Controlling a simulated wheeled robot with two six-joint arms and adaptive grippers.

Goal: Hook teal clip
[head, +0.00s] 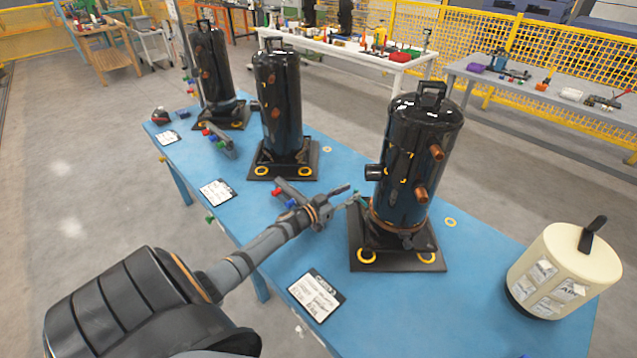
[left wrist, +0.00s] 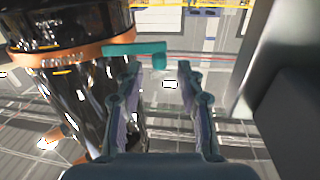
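The teal clip (head: 356,197) sticks out from the copper-coloured band (head: 384,222) low on the nearest black compressor (head: 418,150). In the left wrist view the teal clip (left wrist: 136,49) runs sideways from the band (left wrist: 62,54) and ends in a short bent tip. My left gripper (head: 341,199) is beside the compressor, at the clip's free end. In the left wrist view its two fingers (left wrist: 160,72) are apart, with the clip's tip at the gap between the fingertips. I cannot tell if they touch it. My right gripper is not in view.
The compressor stands on a black base plate (head: 398,262) with yellow rings on the blue table (head: 470,285). Two more compressors (head: 280,105) stand farther left. A cream canister (head: 560,265) is at the right. Labels (head: 316,295) and small coloured parts (head: 292,200) lie near my arm.

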